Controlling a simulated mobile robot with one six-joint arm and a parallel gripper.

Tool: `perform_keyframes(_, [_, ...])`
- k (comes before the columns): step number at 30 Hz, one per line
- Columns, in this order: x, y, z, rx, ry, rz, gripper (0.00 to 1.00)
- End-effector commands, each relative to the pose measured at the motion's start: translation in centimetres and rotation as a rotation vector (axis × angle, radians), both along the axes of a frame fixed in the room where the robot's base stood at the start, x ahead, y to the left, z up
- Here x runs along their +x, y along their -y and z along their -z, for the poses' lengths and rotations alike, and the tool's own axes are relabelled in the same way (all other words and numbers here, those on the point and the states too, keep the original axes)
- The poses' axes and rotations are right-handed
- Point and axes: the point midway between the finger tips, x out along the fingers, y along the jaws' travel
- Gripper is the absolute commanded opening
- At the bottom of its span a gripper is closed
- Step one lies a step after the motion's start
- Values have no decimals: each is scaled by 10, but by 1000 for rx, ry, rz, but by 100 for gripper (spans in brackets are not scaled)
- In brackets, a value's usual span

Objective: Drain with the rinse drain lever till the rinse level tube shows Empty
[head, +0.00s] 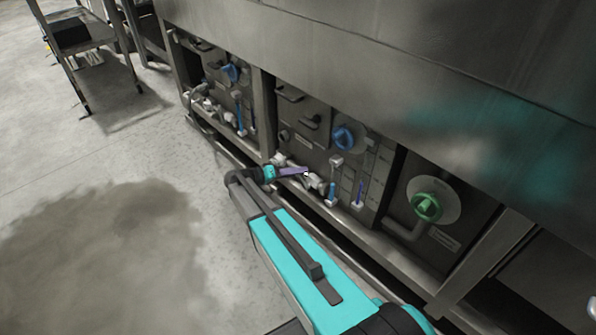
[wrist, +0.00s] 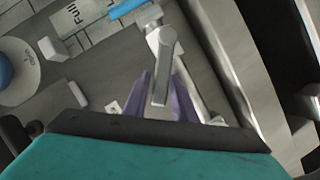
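A grey lever (wrist: 163,62) on a pipe valve points down in the wrist view, beside a panel. My gripper (wrist: 160,97) has its two purple fingers apart, one on each side of the lever's lower end, with small gaps showing. In the head view, my gripper (head: 293,171) is at the pipework low on the middle panel, and its fingers hide part of the valve. A level tube with blue in it (wrist: 127,8) shows at the top of the wrist view, next to a label reading "Full" (wrist: 72,17). Its lower end and the liquid's exact level are unclear.
The middle panel has a blue knob (head: 343,138) and another upright tube (head: 359,192). A similar panel with a blue knob (head: 231,72) is at left, and a green knob (head: 427,206) at right. A metal frame rail (head: 388,238) runs below.

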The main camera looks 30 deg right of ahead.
Motion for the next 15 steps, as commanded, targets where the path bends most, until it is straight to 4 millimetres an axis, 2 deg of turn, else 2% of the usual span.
perform_keyframes(15, [2, -6, 1, 4, 1, -9, 36])
